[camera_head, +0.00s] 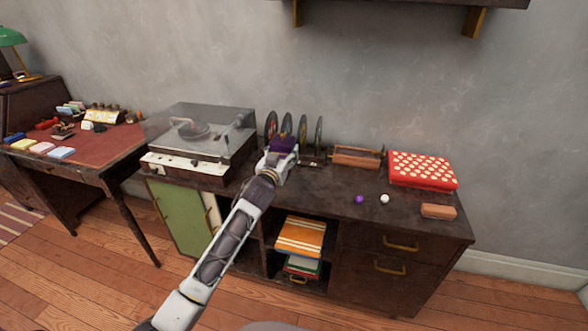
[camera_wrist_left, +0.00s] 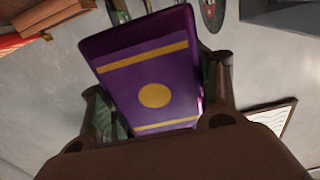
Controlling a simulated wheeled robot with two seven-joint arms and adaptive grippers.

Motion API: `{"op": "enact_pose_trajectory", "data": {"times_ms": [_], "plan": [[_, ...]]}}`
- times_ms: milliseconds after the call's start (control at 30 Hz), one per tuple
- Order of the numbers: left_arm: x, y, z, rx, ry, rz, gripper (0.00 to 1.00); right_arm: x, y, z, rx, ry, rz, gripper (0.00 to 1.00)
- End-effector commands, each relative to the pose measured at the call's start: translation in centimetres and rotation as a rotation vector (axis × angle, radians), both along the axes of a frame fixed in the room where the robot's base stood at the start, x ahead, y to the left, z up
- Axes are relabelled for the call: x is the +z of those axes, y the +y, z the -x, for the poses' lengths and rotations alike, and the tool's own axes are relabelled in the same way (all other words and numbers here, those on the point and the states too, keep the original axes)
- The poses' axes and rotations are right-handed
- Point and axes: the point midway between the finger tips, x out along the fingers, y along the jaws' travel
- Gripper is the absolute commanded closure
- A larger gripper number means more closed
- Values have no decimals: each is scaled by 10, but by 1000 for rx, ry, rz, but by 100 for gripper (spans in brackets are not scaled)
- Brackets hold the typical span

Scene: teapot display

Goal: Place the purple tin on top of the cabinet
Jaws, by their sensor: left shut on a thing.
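The purple tin (camera_wrist_left: 150,78) has gold bands and a gold disc. It shows large in the left wrist view, between the fingers of my left gripper (camera_wrist_left: 158,105). In the head view the tin (camera_head: 284,144) is a small dark purple shape at the end of my left arm. My left gripper (camera_head: 279,160) is shut on it, over the top of the dark wood cabinet (camera_head: 335,195), in front of the upright discs. I cannot tell whether the tin touches the cabinet top. My right gripper is not in view.
A record player (camera_head: 200,145) stands left of the gripper. Several upright discs (camera_head: 302,130) are behind it. A wall shelf (camera_head: 400,3) hangs above.

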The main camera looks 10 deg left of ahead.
Motion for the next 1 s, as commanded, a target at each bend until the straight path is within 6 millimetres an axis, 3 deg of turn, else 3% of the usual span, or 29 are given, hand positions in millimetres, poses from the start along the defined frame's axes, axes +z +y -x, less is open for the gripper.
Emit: {"op": "enact_pose_trajectory", "data": {"times_ms": [167,533,1000], "plan": [[-10,0,0,0,0,0,68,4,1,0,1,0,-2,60],[-56,0,0,-1,0,1,68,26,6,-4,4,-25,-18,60],[-62,0,0,0,-2,0,68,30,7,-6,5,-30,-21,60]]}}
